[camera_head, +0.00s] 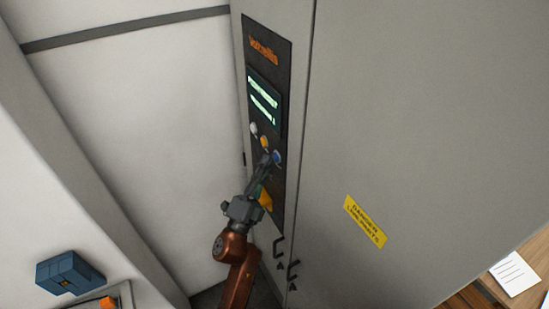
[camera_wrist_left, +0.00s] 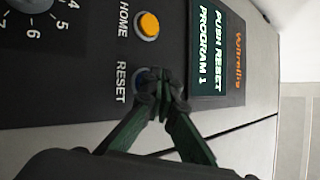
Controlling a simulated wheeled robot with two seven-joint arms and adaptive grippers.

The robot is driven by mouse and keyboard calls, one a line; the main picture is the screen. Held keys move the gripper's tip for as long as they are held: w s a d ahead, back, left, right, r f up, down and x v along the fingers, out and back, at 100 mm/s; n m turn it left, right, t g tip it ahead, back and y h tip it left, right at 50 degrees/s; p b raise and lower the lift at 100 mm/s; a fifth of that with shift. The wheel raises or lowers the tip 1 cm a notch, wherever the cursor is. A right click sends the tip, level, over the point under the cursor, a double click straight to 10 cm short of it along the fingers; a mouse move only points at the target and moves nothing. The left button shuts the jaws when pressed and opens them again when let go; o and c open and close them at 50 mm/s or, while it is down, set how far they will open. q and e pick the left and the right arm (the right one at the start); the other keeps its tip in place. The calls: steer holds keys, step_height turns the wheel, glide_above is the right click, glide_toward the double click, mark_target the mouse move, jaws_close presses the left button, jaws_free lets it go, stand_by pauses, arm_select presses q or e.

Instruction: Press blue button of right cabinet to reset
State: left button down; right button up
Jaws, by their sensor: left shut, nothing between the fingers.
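The tall grey cabinet (camera_head: 420,120) carries a dark control panel (camera_head: 284,60) with a lit screen (camera_head: 263,100). The blue button (camera_head: 278,157) is on this panel, below the screen. In the left wrist view the blue button (camera_wrist_left: 141,76) is beside the word RESET, partly covered by my fingers. My left gripper (camera_head: 268,165) is shut and empty, its fingertips over or right beside the blue button. Its fingertips also show in the left wrist view (camera_wrist_left: 168,88); whether they touch the button cannot be told. The screen reads PUSH RESET PROGRAM 1. My right gripper is out of view.
An orange HOME button (camera_wrist_left: 148,25) and a numbered dial (camera_wrist_left: 30,5) are near the blue button. A yellow danger label (camera_head: 365,221) is on the cabinet. A blue box (camera_head: 69,273) is at lower left.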

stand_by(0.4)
arm_select(q)
steer(key=shift+w+d, duration=0.2)
steer(key=shift+d, duration=0.1)
stand_by(0.7)
steer(key=shift+s+a, duration=0.45)
steer(key=shift+a, duration=0.2)
steer(key=s+a, duration=0.2)
steer(key=a+p, duration=0.1)
steer(key=a, duration=0.1)
steer(key=shift+s+a, duration=0.1)
steer(key=shift+s, duration=0.3)
stand_by(0.6)
